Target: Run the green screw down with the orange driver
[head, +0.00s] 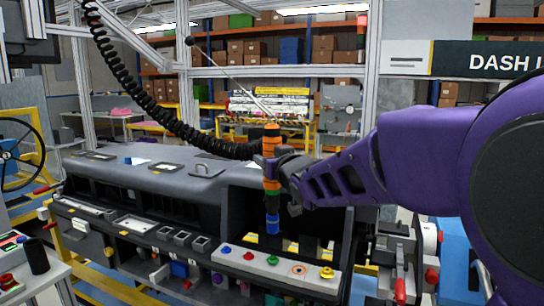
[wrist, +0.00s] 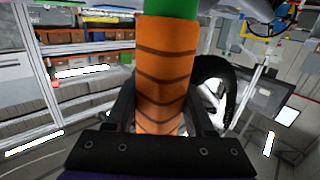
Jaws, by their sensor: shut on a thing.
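The orange driver (head: 271,146) stands upright in my gripper (head: 277,172), with green bands and a blue lower end. My gripper is shut around its middle. In the wrist view the driver's orange body (wrist: 165,75) with dark bands sits between the fingers of my gripper (wrist: 165,110), and a green part shows at the top. Below the driver a light bar (head: 240,262) carries a row of coloured heads. A small green head (head: 272,260) is in that row, roughly under the blue end, with a visible gap between. Whether they line up in depth I cannot tell.
Along the bar are a blue head (head: 226,250), a red head (head: 248,256), an orange ring (head: 299,270) and a yellow knob (head: 326,272). The dark dashboard (head: 150,185) lies left and behind. A black coiled hose (head: 150,100) hangs from the frame to the driver.

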